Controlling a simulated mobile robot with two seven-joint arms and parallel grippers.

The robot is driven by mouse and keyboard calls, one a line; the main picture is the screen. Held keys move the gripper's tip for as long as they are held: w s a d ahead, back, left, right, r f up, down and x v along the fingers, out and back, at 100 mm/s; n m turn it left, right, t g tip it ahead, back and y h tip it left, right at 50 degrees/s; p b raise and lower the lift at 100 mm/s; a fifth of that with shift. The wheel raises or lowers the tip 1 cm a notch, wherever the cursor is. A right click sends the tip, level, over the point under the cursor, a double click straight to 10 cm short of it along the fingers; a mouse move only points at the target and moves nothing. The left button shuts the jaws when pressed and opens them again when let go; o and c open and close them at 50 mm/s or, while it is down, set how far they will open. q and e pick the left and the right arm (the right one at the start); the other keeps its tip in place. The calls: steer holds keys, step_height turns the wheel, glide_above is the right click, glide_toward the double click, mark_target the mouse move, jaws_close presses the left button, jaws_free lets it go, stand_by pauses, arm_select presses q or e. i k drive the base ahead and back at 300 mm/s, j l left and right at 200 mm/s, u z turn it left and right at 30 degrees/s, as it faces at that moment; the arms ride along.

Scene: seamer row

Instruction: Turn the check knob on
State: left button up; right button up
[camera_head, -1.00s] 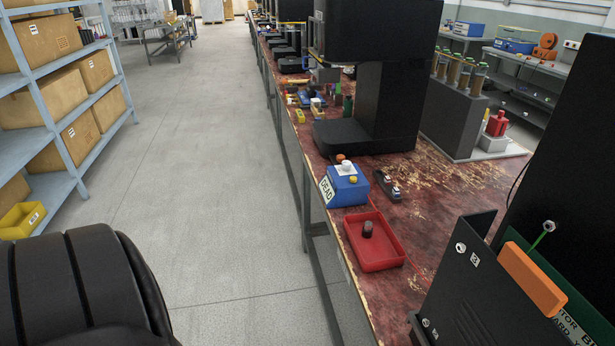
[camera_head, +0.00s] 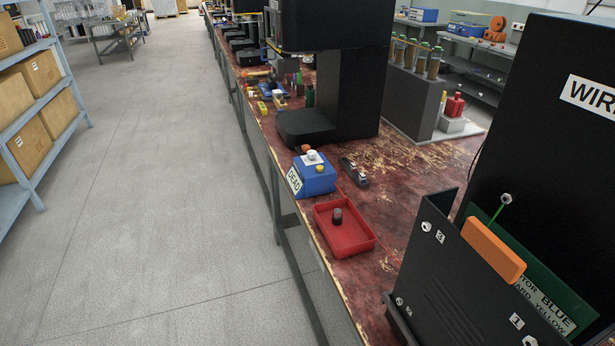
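A blue box (camera_head: 315,178) with a white label reading "DEAD" (camera_head: 294,182) sits on the bench near its left edge. On its top are a white round knob (camera_head: 312,157), an orange-brown one (camera_head: 305,149) and a yellow one (camera_head: 320,169). No label marks a check knob, and I cannot tell any knob's setting. A red tray (camera_head: 364,243) lies in front of the box with a small dark knob-like piece (camera_head: 337,216) in it. Neither gripper is in view.
A black panel (camera_head: 440,265) with an orange block (camera_head: 492,250) and a green board stands at the front right. A black machine (camera_head: 345,95) stands behind the blue box. A small dark switch-like part (camera_head: 354,172) lies beside it. The grey floor left of the bench is clear.

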mark_target(311, 154)
steer(key=z, duration=0.45)
steer(key=i+j+z, duration=0.45)
steer(key=j+z, duration=0.15)
steer(key=i+j+z, duration=0.3)
steer(key=j, duration=0.15)
steer(key=j+z, duration=0.3)
steer(key=j, duration=0.1)
